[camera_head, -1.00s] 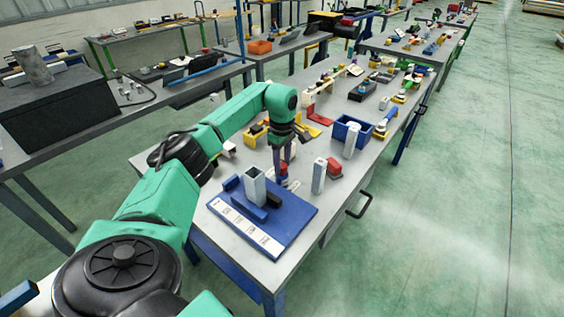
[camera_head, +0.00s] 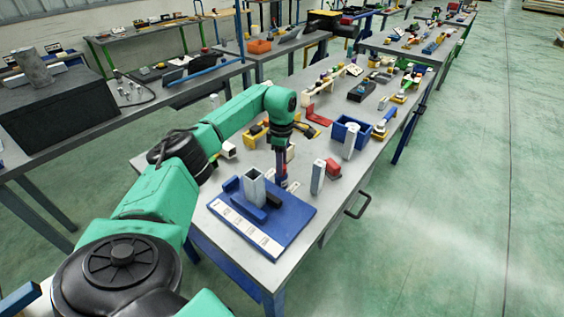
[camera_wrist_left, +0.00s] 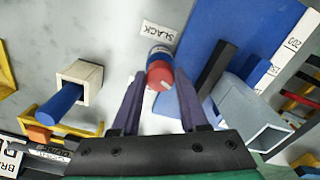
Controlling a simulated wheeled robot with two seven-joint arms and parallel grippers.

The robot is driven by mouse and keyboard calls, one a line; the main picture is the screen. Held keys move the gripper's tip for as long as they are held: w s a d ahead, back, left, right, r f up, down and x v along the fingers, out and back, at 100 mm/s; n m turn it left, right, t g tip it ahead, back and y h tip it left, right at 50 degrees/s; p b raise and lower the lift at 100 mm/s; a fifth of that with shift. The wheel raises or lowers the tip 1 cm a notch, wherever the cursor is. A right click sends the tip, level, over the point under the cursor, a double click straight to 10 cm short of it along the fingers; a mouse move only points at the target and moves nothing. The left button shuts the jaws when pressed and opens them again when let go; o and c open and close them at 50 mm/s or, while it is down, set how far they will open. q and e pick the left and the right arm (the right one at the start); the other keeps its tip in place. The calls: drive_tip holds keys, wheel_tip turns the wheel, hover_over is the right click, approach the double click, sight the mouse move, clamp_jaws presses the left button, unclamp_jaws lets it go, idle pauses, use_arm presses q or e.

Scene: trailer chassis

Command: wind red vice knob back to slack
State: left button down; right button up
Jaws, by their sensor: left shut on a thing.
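The red vice knob (camera_wrist_left: 160,74) has a white mark on top and sits above a blue cylindrical part, seen in the left wrist view. My left gripper (camera_wrist_left: 160,78) has its purple fingers on either side of the knob and is shut on it. In the head view the gripper (camera_head: 281,184) points straight down behind the blue vice board (camera_head: 296,212), and its fingers mostly hide the knob. A SLACK label (camera_wrist_left: 160,31) lies beside the knob. A grey square tube (camera_head: 255,186) stands upright on the board. My right gripper is not in view.
A blue bin (camera_head: 345,128) is farther back. In the left wrist view a cream square tube with a blue rod (camera_wrist_left: 61,103) lies left. The board's front has white labels (camera_head: 245,228).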

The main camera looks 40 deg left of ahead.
use_arm(q)
drive_tip(key=n+p, duration=0.1)
drive_tip(key=n, duration=0.4)
drive_tip(key=shift+n, duration=0.3)
drive_tip(key=n+p, duration=0.1)
drive_tip(key=n, duration=0.4)
drive_tip(key=shift+s+f+n, duration=0.1)
drive_tip(key=shift+n, duration=0.2)
drive_tip(key=n+p, duration=0.1)
drive_tip(key=n, duration=0.4)
drive_tip(key=n+p, duration=0.1)
drive_tip(key=n, duration=0.5)
drive_tip(key=shift+s+f+p, duration=0.1)
drive_tip(key=shift+f+p, duration=0.05)
drive_tip(key=shift+p, duration=0.15)
drive_tip(key=shift+c, duration=2.1)
unclamp_jaws()
drive_tip(key=shift+r, duration=0.2)
